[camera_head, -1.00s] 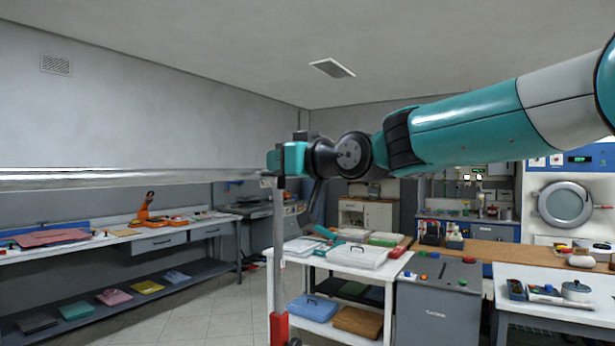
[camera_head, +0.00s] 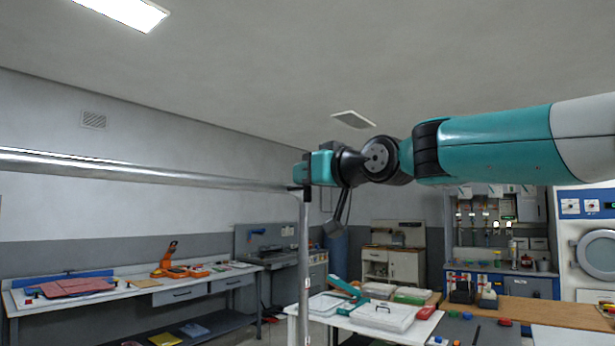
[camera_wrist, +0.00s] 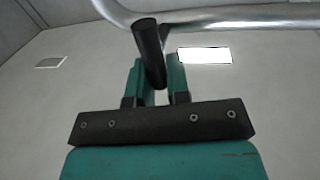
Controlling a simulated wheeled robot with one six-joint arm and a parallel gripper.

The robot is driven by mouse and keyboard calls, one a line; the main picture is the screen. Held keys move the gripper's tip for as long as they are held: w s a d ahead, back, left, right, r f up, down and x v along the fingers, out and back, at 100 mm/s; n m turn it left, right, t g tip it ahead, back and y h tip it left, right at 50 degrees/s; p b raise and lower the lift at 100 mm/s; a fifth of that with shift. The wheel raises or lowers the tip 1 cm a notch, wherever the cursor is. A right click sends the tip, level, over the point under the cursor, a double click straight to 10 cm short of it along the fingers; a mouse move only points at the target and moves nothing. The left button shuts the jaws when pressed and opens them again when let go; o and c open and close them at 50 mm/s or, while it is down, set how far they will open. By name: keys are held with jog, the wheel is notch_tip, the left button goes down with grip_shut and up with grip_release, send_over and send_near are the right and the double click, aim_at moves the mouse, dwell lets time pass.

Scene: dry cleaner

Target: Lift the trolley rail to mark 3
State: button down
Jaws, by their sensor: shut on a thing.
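The trolley rail (camera_head: 150,172) is a shiny metal tube running from the left edge of the head view to a bend, where an upright metal post (camera_head: 304,265) goes down. My gripper (camera_head: 302,172) is at that bend. In the wrist view the rail (camera_wrist: 235,18) crosses the top, beyond my fingers. A dark round grip (camera_wrist: 149,50) joins the rail and comes down between my two teal fingers; my gripper (camera_wrist: 158,72) is shut on it. No numbered marks can be read, and the lower part of the post is out of view.
A white trolley table (camera_head: 345,325) with trays stands below and right of the post. A long workbench (camera_head: 130,290) with folded cloth lines the left wall. A wooden counter (camera_head: 560,313) is at the right. The space around the rail looks clear.

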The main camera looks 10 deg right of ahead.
jog(key=shift+s+r, duration=0.1)
jog(key=shift+r, duration=0.4)
jog(key=c, duration=1.3)
grip_release()
jog(key=shift+o, duration=1)
jog(key=shift+f, duration=0.25)
jog(key=shift+d, duration=0.1)
jog(key=b+v, duration=0.7)
jog(key=v, duration=1)
jog(key=shift+d, duration=0.15)
jog(key=shift+s+f, duration=0.1)
